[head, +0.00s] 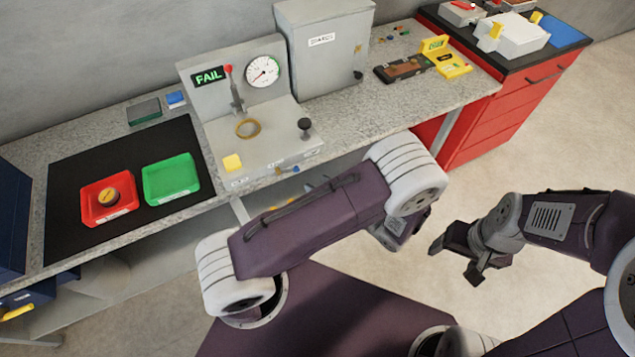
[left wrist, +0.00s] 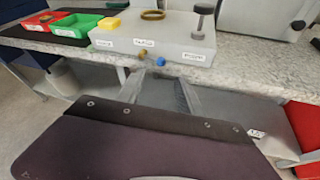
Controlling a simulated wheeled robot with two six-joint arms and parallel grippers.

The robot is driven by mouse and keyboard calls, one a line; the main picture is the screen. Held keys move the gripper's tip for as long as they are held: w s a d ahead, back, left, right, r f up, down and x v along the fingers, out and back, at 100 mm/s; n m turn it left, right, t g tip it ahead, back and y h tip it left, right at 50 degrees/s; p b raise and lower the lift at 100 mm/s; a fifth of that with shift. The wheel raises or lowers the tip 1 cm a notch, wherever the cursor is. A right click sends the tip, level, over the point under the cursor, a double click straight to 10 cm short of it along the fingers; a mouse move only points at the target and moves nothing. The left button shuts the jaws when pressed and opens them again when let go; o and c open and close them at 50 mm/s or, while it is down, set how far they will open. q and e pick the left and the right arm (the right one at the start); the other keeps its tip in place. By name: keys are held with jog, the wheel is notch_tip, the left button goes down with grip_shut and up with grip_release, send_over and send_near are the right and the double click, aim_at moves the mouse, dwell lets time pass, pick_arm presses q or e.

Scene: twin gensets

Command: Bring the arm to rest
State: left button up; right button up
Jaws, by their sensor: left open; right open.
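My left arm (head: 310,225) is folded in front of the bench in the head view. Its elbow is bent at the middle, and the forearm drops behind it. My right gripper (head: 458,262) is open and empty over bare floor, right of the left elbow. Its arm (head: 565,218) comes in from the right. Neither arm visibly touches the bench.
The bench (head: 365,120) carries a test stand (head: 205,125) reading FAIL, a grey cabinet (head: 325,50), and a black mat (head: 70,180) with a red tray (head: 88,212) and a green tray (head: 172,180). A red drawer cabinet (head: 510,115) stands right. Floor at right is clear.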

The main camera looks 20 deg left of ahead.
dwell(0.3)
pick_arm(q)
jog(key=s+a+r+n+g+h+p, duration=0.1)
jog(key=s+a+r+n+g, duration=0.2)
jog(key=a+r+n+g, duration=0.5)
jog(key=s+d+n+h, duration=0.1)
jog(key=s+n+h, duration=0.8)
jog(key=n, duration=0.3)
jog(key=w+d+n+t+h, duration=0.2)
jog(key=w+d+n+t, duration=0.1)
jog(key=d+n, duration=0.2)
jog(key=shift+d+f+n+h, duration=0.4)
jog(key=shift+d, duration=0.15)
